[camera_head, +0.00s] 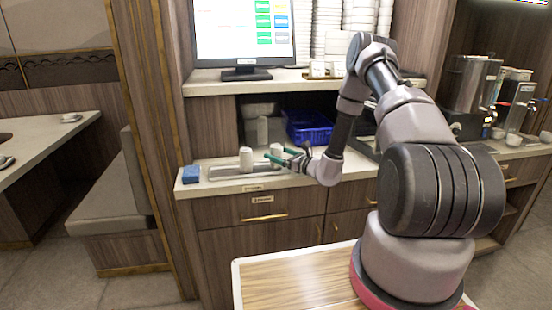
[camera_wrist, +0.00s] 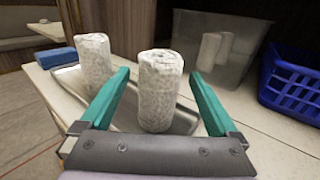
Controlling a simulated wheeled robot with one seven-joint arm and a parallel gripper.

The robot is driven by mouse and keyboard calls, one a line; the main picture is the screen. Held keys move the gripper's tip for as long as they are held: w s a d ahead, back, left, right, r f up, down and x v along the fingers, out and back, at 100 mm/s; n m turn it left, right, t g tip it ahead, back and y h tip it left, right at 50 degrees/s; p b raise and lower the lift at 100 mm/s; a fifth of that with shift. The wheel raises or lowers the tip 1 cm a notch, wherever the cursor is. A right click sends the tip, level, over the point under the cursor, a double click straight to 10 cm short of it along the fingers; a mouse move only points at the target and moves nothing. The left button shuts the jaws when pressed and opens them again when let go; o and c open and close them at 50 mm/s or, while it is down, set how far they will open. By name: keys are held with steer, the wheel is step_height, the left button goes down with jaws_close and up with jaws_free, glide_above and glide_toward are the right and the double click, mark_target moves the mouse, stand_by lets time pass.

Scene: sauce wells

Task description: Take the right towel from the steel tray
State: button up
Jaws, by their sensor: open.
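Two white rolled towels stand upright on the steel tray (camera_head: 222,172). The right towel (camera_wrist: 160,92) stands between the green fingers of my gripper (camera_wrist: 160,100) in the wrist view. The fingers are apart, with a gap on both sides of the towel. The left towel (camera_wrist: 96,60) stands outside the left finger, farther back. In the head view my gripper (camera_head: 276,158) reaches the tray from the right. The right towel (camera_head: 277,151) shows there partly behind the fingers, and the left towel (camera_head: 246,159) shows clear of them.
A blue block (camera_head: 191,174) lies left of the tray on the counter (camera_wrist: 285,140). A translucent bin (camera_wrist: 222,50) with white rolls stands behind. A blue basket (camera_wrist: 290,82) is at the right. A shelf with a monitor (camera_head: 245,35) is above.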

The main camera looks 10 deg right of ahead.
mark_target(272, 152)
steer(key=x, duration=0.3)
steer(key=shift+w+a, duration=0.15)
steer(key=shift+w, duration=0.05)
steer(key=c, duration=1.5)
